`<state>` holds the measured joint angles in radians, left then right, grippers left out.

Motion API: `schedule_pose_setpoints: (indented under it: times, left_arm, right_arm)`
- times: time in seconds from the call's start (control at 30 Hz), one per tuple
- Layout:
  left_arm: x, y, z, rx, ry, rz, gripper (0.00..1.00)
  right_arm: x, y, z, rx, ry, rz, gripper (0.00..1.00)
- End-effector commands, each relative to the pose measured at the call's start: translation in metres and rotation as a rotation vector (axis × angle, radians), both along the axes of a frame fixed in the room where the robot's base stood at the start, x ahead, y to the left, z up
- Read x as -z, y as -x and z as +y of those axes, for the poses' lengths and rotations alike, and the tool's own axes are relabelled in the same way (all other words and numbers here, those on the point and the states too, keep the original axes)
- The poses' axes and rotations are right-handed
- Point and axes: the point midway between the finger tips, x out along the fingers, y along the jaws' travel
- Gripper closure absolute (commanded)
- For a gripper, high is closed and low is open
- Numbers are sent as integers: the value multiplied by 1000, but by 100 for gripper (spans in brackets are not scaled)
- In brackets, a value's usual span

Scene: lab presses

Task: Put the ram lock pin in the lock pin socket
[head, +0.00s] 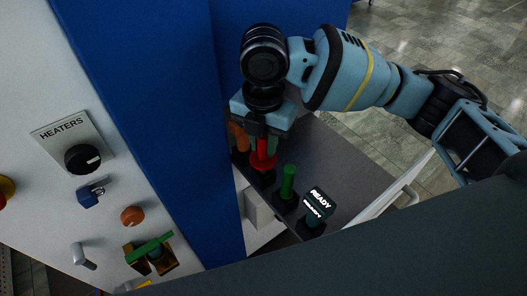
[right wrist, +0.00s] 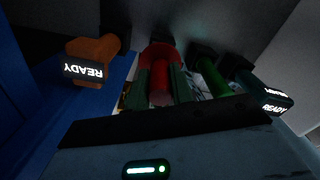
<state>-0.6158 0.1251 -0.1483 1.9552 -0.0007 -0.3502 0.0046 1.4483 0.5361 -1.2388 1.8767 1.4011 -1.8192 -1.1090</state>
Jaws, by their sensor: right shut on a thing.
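My right gripper (head: 264,143) reaches down from above to a dark shelf beside the blue column. It is shut on a red pin (head: 263,161), which stands upright at a dark holder on the shelf. In the right wrist view the red pin (right wrist: 160,82) is between the two greenish fingers. I cannot tell whether its lower end is still seated in the holder. No label shows that this is the ram lock pin. I cannot pick out the lock pin socket for certain. My left gripper is not in view.
An orange pin (head: 239,138), a green pin (head: 287,184) and a dark teal pin with a READY tag (head: 317,201) stand close beside the red one on the shelf (head: 335,165). The white panel (head: 45,190) has a HEATERS knob (head: 84,158) and a green bar (head: 149,248).

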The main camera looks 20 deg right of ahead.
Motion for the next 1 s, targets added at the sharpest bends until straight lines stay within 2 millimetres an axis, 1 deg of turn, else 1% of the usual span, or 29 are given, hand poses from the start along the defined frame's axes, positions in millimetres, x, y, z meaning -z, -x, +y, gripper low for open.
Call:
schedule_pose_setpoints:
  times: [0.03, 0.1, 0.2, 0.63, 0.67, 0.8, 1.0]
  left_arm:
    - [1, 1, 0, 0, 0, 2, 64]
    - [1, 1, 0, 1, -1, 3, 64]
    - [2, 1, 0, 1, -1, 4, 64]
    - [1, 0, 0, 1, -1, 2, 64]
    - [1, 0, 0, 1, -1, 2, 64]
    - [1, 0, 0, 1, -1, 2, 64]
    - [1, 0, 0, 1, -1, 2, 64]
  right_arm:
    - [10, 1, 0, 0, 1, 5, 100]
    - [21, 1, 0, 0, 2, 4, 100]
    - [32, 0, 0, 0, 1, 2, 100]
    - [38, 0, 0, 0, -1, 1, 100]
    - [38, 0, 0, 0, -1, 1, 73]
    - [37, 0, 0, 0, -1, 1, 55]
    - [37, 0, 0, 0, 0, 0, 55]
